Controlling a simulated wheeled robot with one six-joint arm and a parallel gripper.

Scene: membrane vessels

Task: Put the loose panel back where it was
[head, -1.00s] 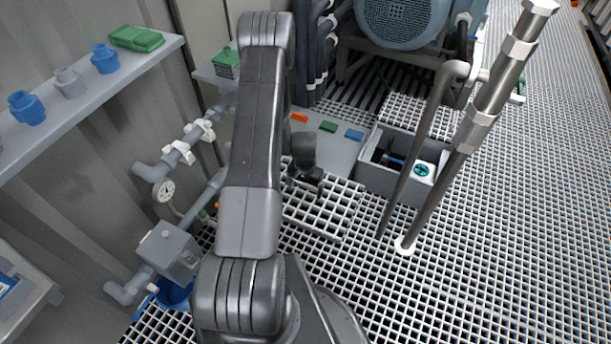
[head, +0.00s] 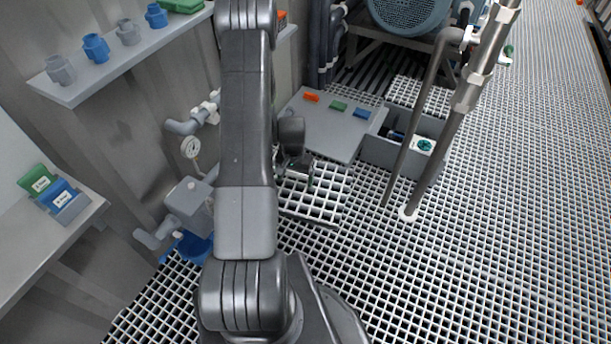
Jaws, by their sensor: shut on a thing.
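A square grating panel (head: 322,197) with a thick front edge shows below my gripper, in front of a flat grey plate. My gripper (head: 300,170) is shut on this panel near its far left part; the fingertips are small and partly hidden by my arm. The panel appears raised a little above the floor grating, but its exact height is hard to tell. A dark slatted area (head: 366,82) shows in the floor beyond the grey plate, at the foot of the blower frame. I cannot tell whether this is an open gap.
The grey plate (head: 325,130) bears an orange, a green and a blue block. A grey bin (head: 385,155) stands to its right, beside upright pipes (head: 445,135). Wall pipes with a gauge (head: 190,147) and shelves are at left. Grating floor (head: 500,220) at right is clear.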

